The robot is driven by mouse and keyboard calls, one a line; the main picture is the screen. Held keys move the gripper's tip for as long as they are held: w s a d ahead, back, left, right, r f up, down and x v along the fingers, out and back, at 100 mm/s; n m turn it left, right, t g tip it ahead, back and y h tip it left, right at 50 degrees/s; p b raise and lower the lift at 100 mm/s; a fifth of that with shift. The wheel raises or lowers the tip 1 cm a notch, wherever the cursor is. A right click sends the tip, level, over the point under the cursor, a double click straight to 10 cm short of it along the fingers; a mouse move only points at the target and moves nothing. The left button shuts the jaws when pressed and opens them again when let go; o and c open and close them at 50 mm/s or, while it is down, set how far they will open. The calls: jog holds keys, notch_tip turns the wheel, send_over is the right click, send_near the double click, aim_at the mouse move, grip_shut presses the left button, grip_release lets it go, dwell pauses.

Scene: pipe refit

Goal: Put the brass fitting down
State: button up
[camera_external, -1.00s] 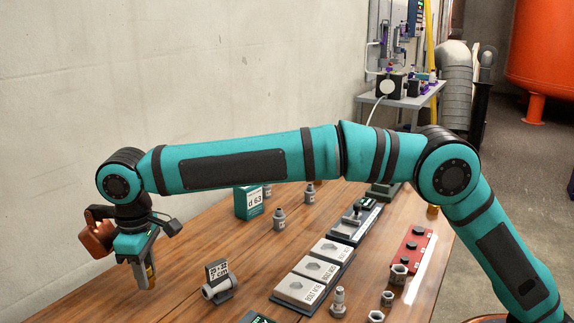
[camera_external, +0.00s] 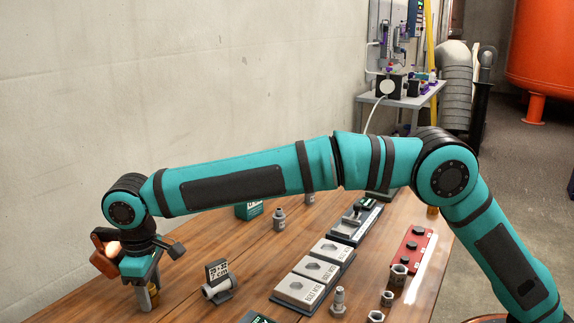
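My gripper (camera_external: 146,297) points down at the far left of the wooden table (camera_external: 200,250). It is low, with its fingertips close to the table top. The brass fitting (camera_external: 154,296) sits between the fingers. Only small gold-coloured parts of it show beside the near finger, which hides the rest. The gripper looks shut on it. I cannot tell from this view whether the fitting touches the table.
A grey pipe piece with a size card (camera_external: 218,285) stands just right of my gripper. A row of grey blocks with hex recesses (camera_external: 300,287), a red strip (camera_external: 414,252) and loose nuts (camera_external: 388,298) lie further right. A teal box (camera_external: 247,210) is behind, partly hidden by my arm.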

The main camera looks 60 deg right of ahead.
aim_at(150, 286)
jog(key=shift+r, duration=0.1)
notch_tip(150, 286, up, 12)
dwell(0.8)
jog(key=shift+r, duration=0.1)
jog(key=s+d+r+m+t+y, duration=0.1)
jog(key=s+d+r+t, duration=0.2)
jog(key=s+d+r, duration=0.55)
jog(key=s+d+r+m+t+y, duration=0.15)
jog(key=d+r, duration=0.35)
jog(key=d, duration=0.8)
jog(key=s+d+r+m+t, duration=0.1)
jog(key=s+d+r+t, duration=0.5)
jog(key=d, duration=0.5)
jog(key=s+d+r+t, duration=0.2)
jog(key=s+d+r, duration=0.1)
jog(key=s+d, duration=0.95)
jog(key=s+d+f+m+t+h, duration=0.1)
jog(key=s+d+f+t, duration=0.1)
jog(key=s, duration=0.7)
jog(key=s+d+f+m+t+h, duration=0.1)
jog(key=s+d+f+t, duration=0.2)
jog(key=s, duration=0.6)
jog(key=shift+s+d+f, duration=0.2)
jog(key=shift+d+f, duration=0.05)
jog(key=shift+d, duration=0.25)
